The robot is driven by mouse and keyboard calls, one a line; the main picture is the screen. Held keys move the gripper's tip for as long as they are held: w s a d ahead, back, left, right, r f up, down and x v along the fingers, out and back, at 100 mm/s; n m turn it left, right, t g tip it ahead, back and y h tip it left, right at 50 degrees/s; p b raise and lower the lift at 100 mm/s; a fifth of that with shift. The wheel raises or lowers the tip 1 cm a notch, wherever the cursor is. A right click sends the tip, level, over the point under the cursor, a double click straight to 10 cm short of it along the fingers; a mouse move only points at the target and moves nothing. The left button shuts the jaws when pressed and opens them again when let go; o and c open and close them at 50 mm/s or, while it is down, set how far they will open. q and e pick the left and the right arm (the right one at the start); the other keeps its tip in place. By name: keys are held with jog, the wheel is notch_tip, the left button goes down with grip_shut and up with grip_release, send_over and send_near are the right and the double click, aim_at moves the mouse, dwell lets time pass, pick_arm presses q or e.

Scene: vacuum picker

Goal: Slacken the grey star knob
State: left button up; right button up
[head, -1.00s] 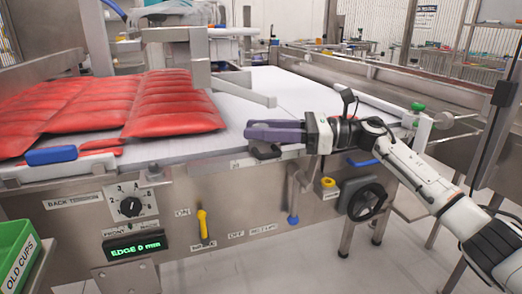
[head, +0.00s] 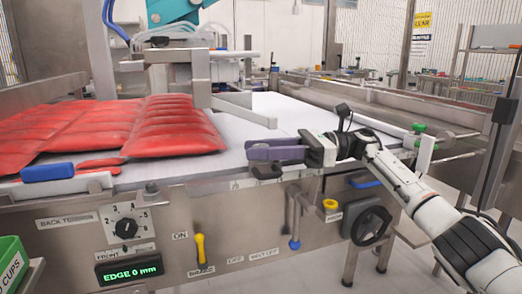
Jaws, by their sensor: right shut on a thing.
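My right gripper (head: 262,152) reaches in from the right over the front edge of the machine, its purple-grey fingers pointing left. It is shut at a dark grey knob-like part (head: 267,172), which shows just under the fingertips on the front rail. I take this part to be the grey star knob; the fingers hide its upper side, and its star shape cannot be made out. My left gripper is not in view.
Red packs (head: 170,128) lie on the white belt (head: 300,112) at left, near a metal bracket arm (head: 240,108). The front panel holds a black dial (head: 125,228), a yellow lever (head: 200,247), a blue-tipped lever (head: 294,243) and a black handwheel (head: 371,226). A green box (head: 12,265) stands lower left.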

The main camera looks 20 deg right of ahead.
jog(key=o, duration=1.1)
jog(key=shift+c, duration=0.2)
jog(key=s+d, duration=0.1)
jog(key=d, duration=0.9)
jog(key=shift+s, duration=0.4)
